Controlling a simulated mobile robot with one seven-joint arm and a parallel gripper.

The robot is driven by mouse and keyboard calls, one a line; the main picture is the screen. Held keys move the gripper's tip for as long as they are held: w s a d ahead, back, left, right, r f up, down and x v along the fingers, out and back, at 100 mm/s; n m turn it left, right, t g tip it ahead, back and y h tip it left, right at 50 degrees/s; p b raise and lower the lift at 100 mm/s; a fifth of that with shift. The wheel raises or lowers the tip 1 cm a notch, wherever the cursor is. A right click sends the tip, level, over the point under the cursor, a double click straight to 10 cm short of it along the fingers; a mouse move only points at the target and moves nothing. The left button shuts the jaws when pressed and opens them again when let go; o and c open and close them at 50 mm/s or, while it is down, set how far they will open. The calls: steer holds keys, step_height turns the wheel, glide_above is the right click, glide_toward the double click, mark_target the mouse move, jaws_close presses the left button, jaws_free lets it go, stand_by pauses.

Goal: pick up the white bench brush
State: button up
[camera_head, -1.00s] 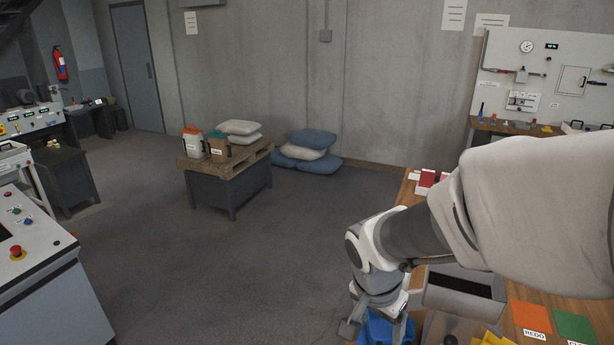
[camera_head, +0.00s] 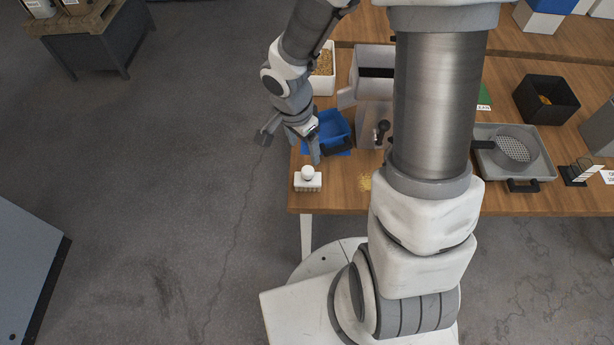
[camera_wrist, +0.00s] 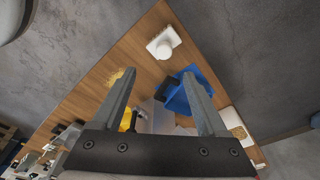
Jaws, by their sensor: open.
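The white bench brush (camera_head: 308,180) sits at the left front corner of the wooden table, with a round knob on top and bristles along its lower edge. In the wrist view the brush (camera_wrist: 164,44) lies beyond the fingertips, near the table edge. My gripper (camera_head: 290,148) is open and empty, above and a little behind the brush in the head view, by the table's left edge. In the wrist view its two fingers (camera_wrist: 163,84) are spread wide, apart from the brush.
A blue scoop or tray (camera_head: 330,130) stands just behind the brush. A pile of yellow grains (camera_head: 365,183) lies to its right. A clear bin (camera_head: 372,118) and a white tray of grains (camera_head: 322,75) stand further back.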

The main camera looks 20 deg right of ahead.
steer(key=b, duration=0.1)
glide_above(308, 170)
steer(key=s, duration=0.1)
steer(key=f, duration=0.7)
steer(key=shift+s+a+f, duration=0.1)
steer(key=shift+a+f, duration=0.1)
steer(key=shift+a, duration=0.15)
steer(key=shift+w+d+f, duration=0.1)
steer(key=shift+w+f, duration=0.1)
steer(key=shift+f, duration=0.75)
steer(key=shift+w+d+f, duration=0.15)
steer(key=shift+w+f, duration=0.1)
steer(key=shift+f, duration=0.75)
steer(key=shift+w+d+f, duration=0.1)
steer(key=shift+w+f, duration=0.1)
steer(key=shift+f, duration=0.75)
jaws_close()
